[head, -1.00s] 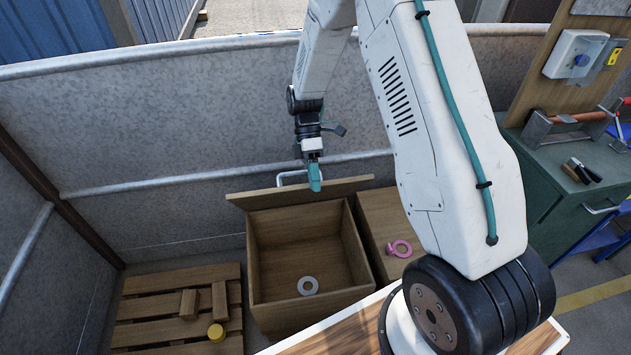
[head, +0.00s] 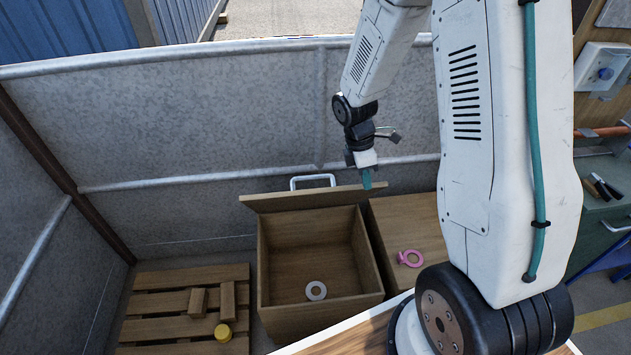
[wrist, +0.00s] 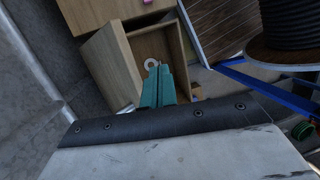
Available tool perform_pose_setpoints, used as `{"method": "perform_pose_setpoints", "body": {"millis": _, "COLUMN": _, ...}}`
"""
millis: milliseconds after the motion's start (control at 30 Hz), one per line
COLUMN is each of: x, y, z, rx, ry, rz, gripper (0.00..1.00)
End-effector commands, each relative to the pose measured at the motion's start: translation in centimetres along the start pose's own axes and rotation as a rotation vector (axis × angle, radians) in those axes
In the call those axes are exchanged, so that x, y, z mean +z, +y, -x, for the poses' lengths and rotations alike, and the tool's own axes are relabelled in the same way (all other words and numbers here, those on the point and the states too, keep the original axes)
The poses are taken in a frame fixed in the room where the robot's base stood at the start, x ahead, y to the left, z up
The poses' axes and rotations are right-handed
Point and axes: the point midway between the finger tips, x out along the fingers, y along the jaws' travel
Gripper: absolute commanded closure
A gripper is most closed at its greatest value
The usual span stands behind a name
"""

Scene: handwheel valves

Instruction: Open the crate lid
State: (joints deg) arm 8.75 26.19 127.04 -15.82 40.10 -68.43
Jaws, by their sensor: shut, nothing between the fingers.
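The wooden crate (head: 264,270) stands open on the floor with a grey ring (head: 316,290) on its bottom. Its lid (head: 290,201) is raised at the crate's back edge, standing up, with a white handle (head: 313,178) above its top edge. My gripper (head: 367,183) has teal fingers and is shut and empty. In the head view it appears at the right end of the lid, right of the handle; whether it touches the lid I cannot tell. In the wrist view, the teal fingers (wrist: 158,88) are together, and the open crate (wrist: 118,65) shows beyond them.
A second wooden box (head: 405,225) with a pink ring-shaped item (head: 409,258) on top stands right of the crate. A pallet (head: 165,305) with wood blocks and a yellow item (head: 223,332) lies to the left. A grey metal wall (head: 200,130) rises behind.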

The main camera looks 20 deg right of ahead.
Motion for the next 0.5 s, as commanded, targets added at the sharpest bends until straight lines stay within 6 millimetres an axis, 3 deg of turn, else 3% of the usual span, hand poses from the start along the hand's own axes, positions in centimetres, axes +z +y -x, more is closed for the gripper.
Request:
{"method": "perform_pose_setpoints", "body": {"millis": 67, "x": 0.8, "y": 0.7, "z": 0.0, "rx": 0.162, "ry": 0.012, "rz": -0.02, "gripper": 1.0}}
{"method": "perform_pose_setpoints", "body": {"millis": 167, "x": 0.2, "y": 1.5, "z": 0.4, "rx": 0.367, "ry": 0.089, "rz": -0.033, "gripper": 1.0}}
{"method": "perform_pose_setpoints", "body": {"millis": 300, "x": -2.8, "y": 1.3, "z": 1.8, "rx": 0.565, "ry": 0.294, "rz": -0.034, "gripper": 1.0}}
{"method": "perform_pose_setpoints", "body": {"millis": 500, "x": -7.3, "y": 0.2, "z": 3.7, "rx": 0.645, "ry": 0.571, "rz": -0.052, "gripper": 1.0}}
